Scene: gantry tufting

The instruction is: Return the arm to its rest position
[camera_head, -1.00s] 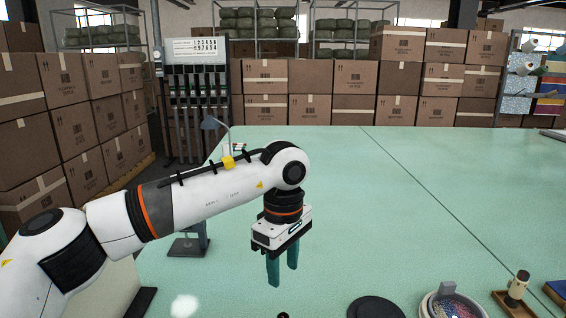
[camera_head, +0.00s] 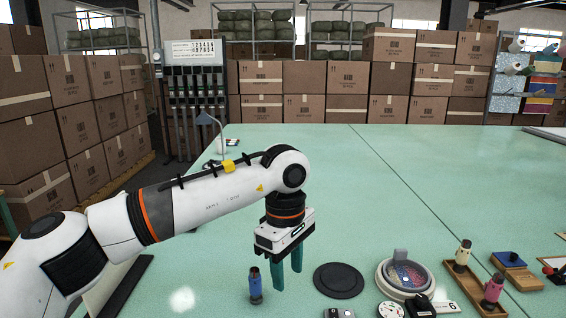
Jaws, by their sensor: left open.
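My left arm comes in from the left and reaches over the pale green table (camera_head: 400,210). My left gripper (camera_head: 288,276) points down with its two teal fingers apart and nothing between them. A small blue cylinder with a dark top (camera_head: 255,287) stands upright on the table, just left of the fingers in the picture. A flat black disc (camera_head: 338,281) lies to the right of the fingers. My right gripper is not in view.
At the front right are a round tray (camera_head: 384,279) with coloured contents, a wooden tray (camera_head: 455,270) with two peg-like figures, and a wooden block (camera_head: 516,271).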

